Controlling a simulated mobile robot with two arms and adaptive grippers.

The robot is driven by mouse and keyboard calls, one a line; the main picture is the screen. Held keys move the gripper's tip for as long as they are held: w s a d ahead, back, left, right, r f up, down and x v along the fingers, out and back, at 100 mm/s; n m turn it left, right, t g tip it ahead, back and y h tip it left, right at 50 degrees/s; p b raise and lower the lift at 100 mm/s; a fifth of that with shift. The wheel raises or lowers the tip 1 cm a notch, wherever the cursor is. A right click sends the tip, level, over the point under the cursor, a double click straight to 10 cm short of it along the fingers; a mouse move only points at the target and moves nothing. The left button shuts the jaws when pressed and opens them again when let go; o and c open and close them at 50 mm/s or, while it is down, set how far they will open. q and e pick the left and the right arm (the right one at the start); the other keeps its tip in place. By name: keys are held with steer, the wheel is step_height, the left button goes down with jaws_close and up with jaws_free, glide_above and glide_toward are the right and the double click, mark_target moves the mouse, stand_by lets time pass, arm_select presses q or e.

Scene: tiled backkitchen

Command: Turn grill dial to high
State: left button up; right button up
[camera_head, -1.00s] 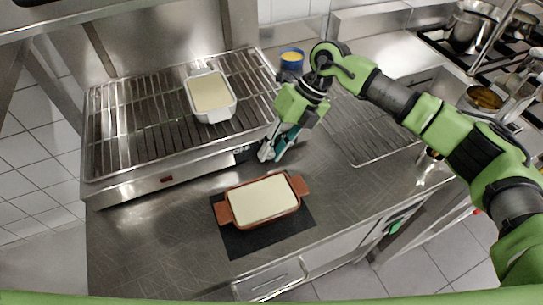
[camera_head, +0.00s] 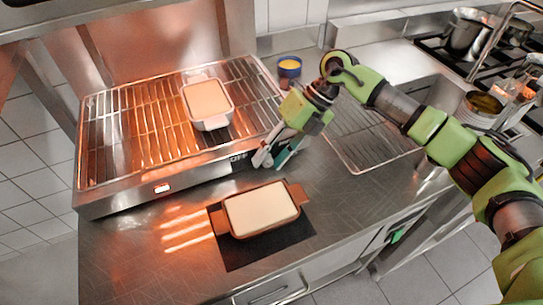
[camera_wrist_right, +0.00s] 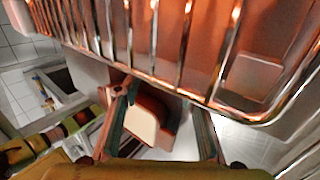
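The grill (camera_head: 150,172) glows orange under its wire rack, and a small light (camera_head: 162,188) on its front edge is lit. An "OFF" label (camera_head: 239,157) shows at the right of the front edge. The dial is not clearly visible; my gripper covers the area beside the label. My right gripper (camera_head: 274,158) is at the grill's front right corner, pointing down. In the wrist view its two fingers (camera_wrist_right: 160,132) are spread apart with nothing visibly held between them. Whether a finger touches the dial cannot be told. My left gripper is not in view.
A white dish (camera_head: 208,103) stands on the rack. A brown dish (camera_head: 262,209) with cream filling sits on a black mat (camera_head: 240,252) just in front of my gripper. A small blue bowl (camera_head: 289,68) is behind it. An empty wire rack (camera_head: 365,140) lies to the right.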

steer(key=v, duration=1.2)
